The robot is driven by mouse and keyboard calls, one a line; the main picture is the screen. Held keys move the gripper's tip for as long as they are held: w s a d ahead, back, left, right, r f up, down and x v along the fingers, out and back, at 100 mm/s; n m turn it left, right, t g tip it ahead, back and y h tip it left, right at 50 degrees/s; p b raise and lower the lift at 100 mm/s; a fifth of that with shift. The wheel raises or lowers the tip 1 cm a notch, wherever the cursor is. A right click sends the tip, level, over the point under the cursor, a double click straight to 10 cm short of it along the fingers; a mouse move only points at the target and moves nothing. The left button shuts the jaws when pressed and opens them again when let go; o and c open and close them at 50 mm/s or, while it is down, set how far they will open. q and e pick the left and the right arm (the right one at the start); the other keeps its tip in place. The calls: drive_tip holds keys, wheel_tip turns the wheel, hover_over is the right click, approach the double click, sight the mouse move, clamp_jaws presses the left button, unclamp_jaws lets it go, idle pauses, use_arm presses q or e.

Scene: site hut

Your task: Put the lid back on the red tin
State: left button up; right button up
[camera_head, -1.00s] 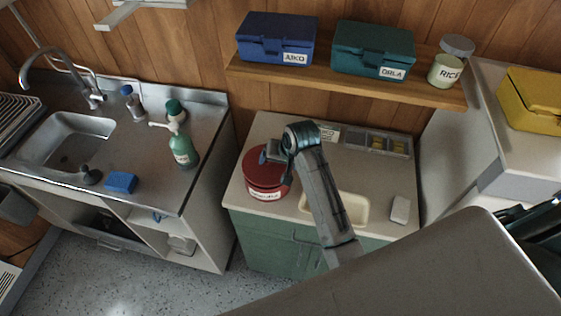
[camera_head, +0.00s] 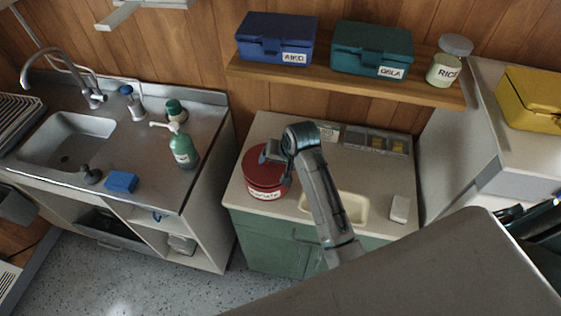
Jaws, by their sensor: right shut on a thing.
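The red tin (camera_head: 264,194), with a white label low on its front, stands on the left part of the counter with the green cabinet. Its round red lid (camera_head: 256,163) is at the top of the tin, lined up with it. I cannot tell from here whether it is fully seated or slightly above the rim. My right gripper (camera_head: 271,152) is shut on the lid at its upper right side; the fingertips and the grip are partly hidden by the wrist. My left gripper is not in view.
The counter (camera_head: 286,222) also holds a cream tray (camera_head: 355,208), a white block (camera_head: 400,208) and a divided box (camera_head: 376,143). Above is a wooden shelf (camera_head: 350,85) with a blue box (camera_head: 277,38), a teal box (camera_head: 372,48) and a rice jar (camera_head: 445,70). A sink unit stands left.

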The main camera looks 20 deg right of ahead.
sight(280, 170)
drive_tip(key=f, duration=0.1)
drive_tip(key=s, duration=0.1)
drive_tip(key=f, duration=0.1)
drive_tip(key=shift+s+a+f+g, duration=0.2)
drive_tip(key=shift+a+f+g, duration=0.1)
drive_tip(key=shift+g, duration=0.1)
drive_tip(key=o, duration=0.8)
drive_tip(key=shift+o, duration=0.8)
drive_tip(key=shift+a, duration=0.1)
drive_tip(key=shift+c, duration=0.8)
drive_tip(key=shift+o, duration=0.8)
drive_tip(key=shift+w+r, duration=0.2)
drive_tip(key=shift+r, duration=0.25)
drive_tip(key=shift+w+d+r, duration=0.1)
drive_tip(key=shift+w+r, duration=0.15)
drive_tip(key=shift+r, duration=0.5)
drive_tip(key=shift+w+d+r, duration=0.1)
drive_tip(key=shift+w+r, duration=0.1)
drive_tip(key=shift+r, duration=0.55)
drive_tip(key=shift+d+r, duration=0.1)
drive_tip(key=shift+r, duration=1.6)
